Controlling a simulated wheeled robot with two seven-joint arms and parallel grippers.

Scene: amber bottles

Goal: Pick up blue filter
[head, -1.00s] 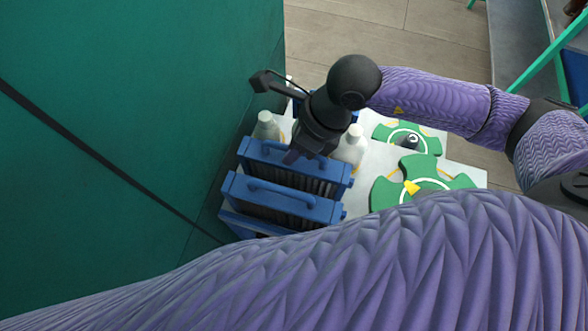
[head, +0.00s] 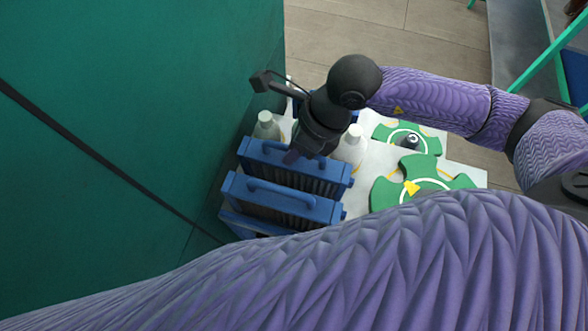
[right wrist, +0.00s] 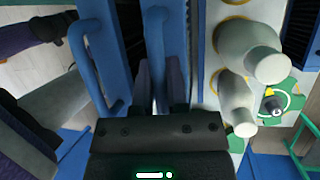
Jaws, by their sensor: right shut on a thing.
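In the right wrist view, the fingers (right wrist: 162,82) close around that blue handle (right wrist: 154,28). The front blue filter (head: 282,199) stands just beside it, and its handle (right wrist: 84,62) shows left of the fingers. The held filter still sits level with the front one. My left arm crosses the foreground, and its gripper is out of the picture.
Pale bottles stand close by, one left of my right wrist (head: 267,127) and one right of it (head: 351,147). Green lobed parts (head: 452,183) lie on the white surface (head: 468,172) to the right. A tall green wall (head: 130,80) closes off the left.

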